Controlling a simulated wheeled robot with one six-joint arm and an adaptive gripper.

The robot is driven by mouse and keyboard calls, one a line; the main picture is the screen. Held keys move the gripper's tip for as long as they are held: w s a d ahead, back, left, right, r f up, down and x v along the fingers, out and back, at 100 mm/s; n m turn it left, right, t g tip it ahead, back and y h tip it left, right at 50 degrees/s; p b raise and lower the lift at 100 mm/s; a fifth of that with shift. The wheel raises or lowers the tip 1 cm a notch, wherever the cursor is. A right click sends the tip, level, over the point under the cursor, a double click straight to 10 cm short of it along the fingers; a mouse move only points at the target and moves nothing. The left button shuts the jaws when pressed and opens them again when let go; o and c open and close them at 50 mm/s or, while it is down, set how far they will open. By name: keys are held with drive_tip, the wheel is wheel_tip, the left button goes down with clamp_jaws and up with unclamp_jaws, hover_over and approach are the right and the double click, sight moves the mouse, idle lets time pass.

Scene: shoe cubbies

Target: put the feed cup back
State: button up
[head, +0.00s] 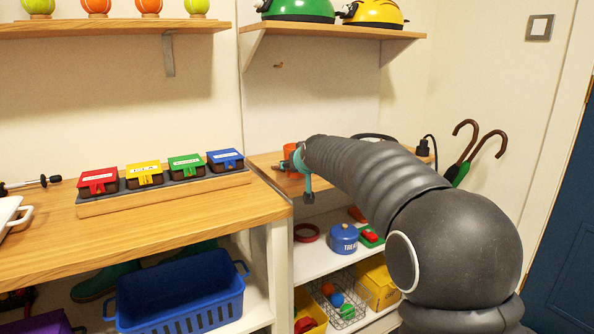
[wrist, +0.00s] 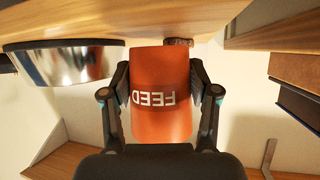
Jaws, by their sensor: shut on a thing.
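The orange feed cup (wrist: 161,75) fills the middle of the wrist view, its white FEED lettering upside down in that picture. My gripper (wrist: 162,98) is shut on its sides, one finger on each side. In the head view the cup (head: 290,153) shows as a small orange patch at the wooden counter on the right, partly hidden by my gripper (head: 299,168). In the wrist view a small brown disc (wrist: 179,42) lies on the wood just beyond the cup's end. I cannot tell whether the cup touches the wood or the disc.
A shiny metal bowl (wrist: 65,65) is close to the cup in the wrist view. Lidded boxes, including a blue one (head: 225,160), stand in a row on the left counter (head: 190,212). A blue tin (head: 343,238) is on the shelf below. Umbrellas (head: 480,155) stand at right.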

drive_tip(key=shift+f, duration=0.55)
drive_tip(key=shift+f, duration=0.15)
drive_tip(key=o, duration=1.2)
drive_tip(key=shift+s+r, duration=0.1)
drive_tip(key=shift+r, duration=0.15)
drive_tip(key=b+v, duration=0.1)
drive_tip(key=v, duration=1)
drive_tip(key=shift+s+d+r, duration=0.15)
drive_tip(key=shift+s, duration=0.15)
drive_tip(key=shift+d, duration=0.1)
